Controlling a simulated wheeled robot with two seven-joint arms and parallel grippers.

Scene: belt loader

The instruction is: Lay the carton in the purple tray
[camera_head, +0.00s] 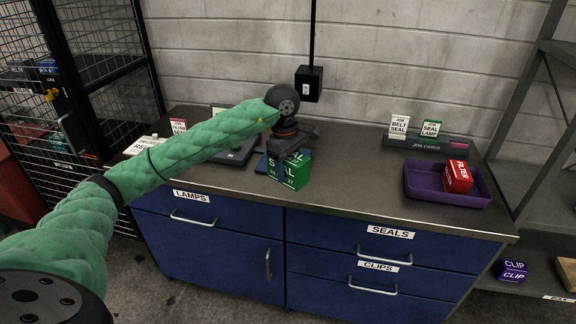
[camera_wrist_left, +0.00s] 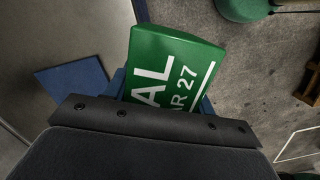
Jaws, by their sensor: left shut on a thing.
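A green carton (camera_head: 297,174) with white lettering is at the front middle of the counter, close to its front edge. My left gripper (camera_head: 279,165) comes down on it from above and is shut on it. In the left wrist view the green carton (camera_wrist_left: 172,62) sticks out past the gripper, its lettered face showing. I cannot tell whether its underside touches the counter. The purple tray (camera_head: 425,193) stands at the right end of the counter, apart from the carton. A red filter carton (camera_head: 458,177) is in the tray's right part. My right gripper is not in view.
A card rack (camera_head: 425,143) stands behind the tray. A dark flat device (camera_head: 236,152) and small label cards (camera_head: 178,127) are left of the gripper. The counter between green carton and tray is clear. A metal shelf (camera_head: 535,120) stands at the right.

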